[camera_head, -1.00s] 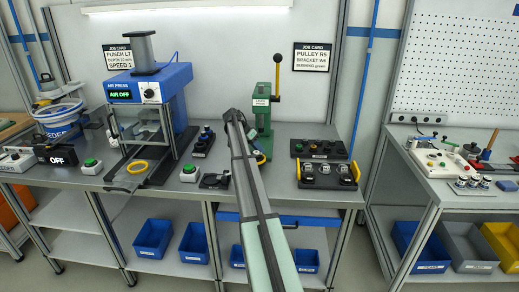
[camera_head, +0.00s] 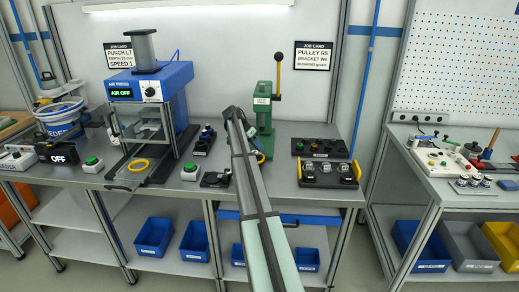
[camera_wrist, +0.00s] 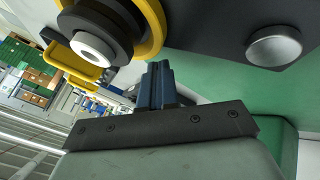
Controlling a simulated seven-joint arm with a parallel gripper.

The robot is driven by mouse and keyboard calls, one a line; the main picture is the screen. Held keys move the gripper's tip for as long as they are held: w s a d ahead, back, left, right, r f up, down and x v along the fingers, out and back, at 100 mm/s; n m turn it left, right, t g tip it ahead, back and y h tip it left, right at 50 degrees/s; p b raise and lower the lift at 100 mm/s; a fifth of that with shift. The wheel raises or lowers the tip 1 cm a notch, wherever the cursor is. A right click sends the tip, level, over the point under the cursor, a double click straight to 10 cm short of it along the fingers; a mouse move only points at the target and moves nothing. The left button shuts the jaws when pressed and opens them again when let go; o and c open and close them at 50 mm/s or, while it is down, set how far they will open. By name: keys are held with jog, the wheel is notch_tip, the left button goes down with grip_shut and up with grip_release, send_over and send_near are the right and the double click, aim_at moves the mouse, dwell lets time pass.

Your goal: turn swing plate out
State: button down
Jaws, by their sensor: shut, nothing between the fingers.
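In the wrist view, my gripper (camera_wrist: 159,68) is shut and empty. Its tips are just below a dark plate (camera_wrist: 222,22) with a round silver bolt head. Beside them is a yellow ring-shaped part (camera_wrist: 151,22) around a black and white hub, with a yellow loop handle (camera_wrist: 68,62) to the left. I cannot tell which part is the swing plate, or whether the fingers touch anything.
A green surface (camera_wrist: 245,83) lies close on the right in the wrist view. On the bench, the blue air press (camera_head: 150,84) stands to the left, a small black fixture (camera_head: 216,179) left of my arm, and black trays (camera_head: 328,174) to the right.

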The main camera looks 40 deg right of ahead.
jog(key=v, duration=1.3)
jog(key=shift+r, duration=0.1)
